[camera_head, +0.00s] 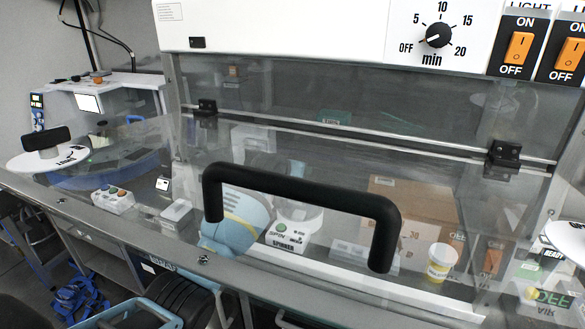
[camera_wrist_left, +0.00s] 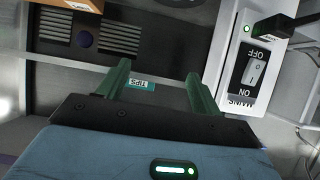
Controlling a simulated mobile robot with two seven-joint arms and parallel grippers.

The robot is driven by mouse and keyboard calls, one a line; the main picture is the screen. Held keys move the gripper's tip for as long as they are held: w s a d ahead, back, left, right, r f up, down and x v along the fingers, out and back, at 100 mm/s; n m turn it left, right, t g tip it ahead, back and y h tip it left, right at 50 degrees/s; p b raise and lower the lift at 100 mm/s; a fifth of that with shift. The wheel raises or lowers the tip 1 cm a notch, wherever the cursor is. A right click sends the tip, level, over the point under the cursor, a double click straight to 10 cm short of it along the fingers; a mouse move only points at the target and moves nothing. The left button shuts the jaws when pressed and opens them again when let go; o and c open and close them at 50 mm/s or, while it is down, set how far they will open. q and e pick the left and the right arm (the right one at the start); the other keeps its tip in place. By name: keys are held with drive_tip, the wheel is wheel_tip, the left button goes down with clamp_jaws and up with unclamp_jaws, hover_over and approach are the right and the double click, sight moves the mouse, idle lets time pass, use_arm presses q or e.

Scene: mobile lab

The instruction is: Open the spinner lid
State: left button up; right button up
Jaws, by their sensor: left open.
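The spinner (camera_head: 288,237) is a small white device with a green button and a "SPIN" label, seen through the clear sash of the hood. Its upper part is partly covered by the black sash handle and a blue and cream part that looks like my arm. I cannot tell how its lid stands. In the left wrist view, my left gripper (camera_wrist_left: 160,80) has its two green fingers spread apart with nothing held between them. The spinner does not clearly show in that view. My right gripper is not in view.
The black handle (camera_head: 300,186) crosses the clear sash. Behind it stand a cardboard box (camera_head: 415,212) and a yellow-labelled cup (camera_head: 440,262). The wrist view shows a green "TIPS" label (camera_wrist_left: 140,85) beyond the fingers and a white mains switch box (camera_wrist_left: 250,65) at right.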

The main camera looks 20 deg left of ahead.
use_arm(q)
drive_tip(key=shift+f, duration=0.1)
idle(0.3)
